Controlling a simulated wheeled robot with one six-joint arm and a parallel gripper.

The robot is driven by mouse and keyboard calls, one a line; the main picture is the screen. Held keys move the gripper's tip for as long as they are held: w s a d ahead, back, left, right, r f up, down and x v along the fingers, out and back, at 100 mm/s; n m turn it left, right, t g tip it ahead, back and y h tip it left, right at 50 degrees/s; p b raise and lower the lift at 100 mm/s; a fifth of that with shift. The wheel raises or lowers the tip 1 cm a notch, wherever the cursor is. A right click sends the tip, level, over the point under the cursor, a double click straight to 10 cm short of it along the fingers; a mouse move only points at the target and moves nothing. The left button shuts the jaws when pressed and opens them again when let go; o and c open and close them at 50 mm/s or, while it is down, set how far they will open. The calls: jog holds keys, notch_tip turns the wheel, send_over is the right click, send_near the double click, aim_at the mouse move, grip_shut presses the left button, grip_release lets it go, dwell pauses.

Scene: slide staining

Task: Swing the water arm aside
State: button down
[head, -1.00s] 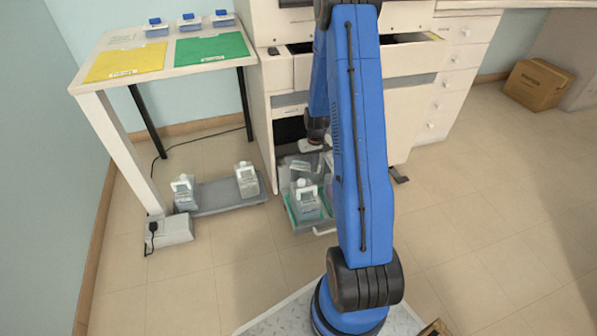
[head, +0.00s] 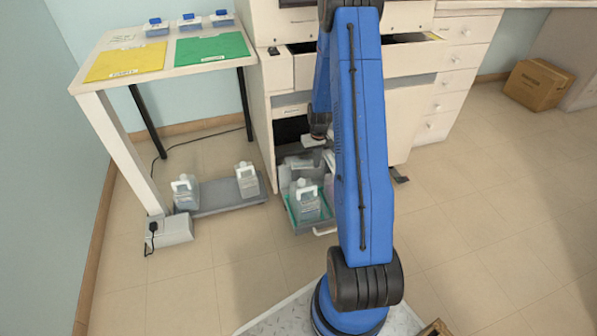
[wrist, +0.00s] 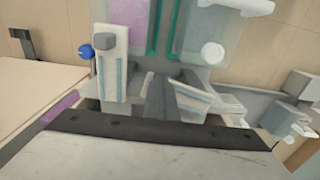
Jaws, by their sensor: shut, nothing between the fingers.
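My gripper (head: 314,142) is low at the front of the cabinet, above the back part of a pulled-out drawer (head: 291,215). It is shut, with nothing between its fingers. My blue arm hides the drawer's right side. A pale grey bar (head: 299,162) lies across the back of the drawer, just below my gripper; I cannot tell surely that it is the water arm. Contact cannot be told.
Two similar bottles (head: 185,192) (head: 247,180) stand on a low grey platform (head: 217,196) at left. A table (head: 150,65) with yellow and green mats stands behind. Floor in front is clear.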

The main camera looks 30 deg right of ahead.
jog(key=shift+s+d+f, duration=0.1)
jog(key=shift+s+f, duration=0.25)
jog(key=shift+f, duration=0.25)
jog(key=shift+w+d, duration=0.3)
jog(key=shift+w, duration=0.15)
jog(key=shift+r, duration=0.1)
jog(key=shift+w+r, duration=0.15)
jog(key=shift+r, duration=0.75)
jog(key=shift+w+r, duration=0.15)
jog(key=shift+r, duration=2.9)
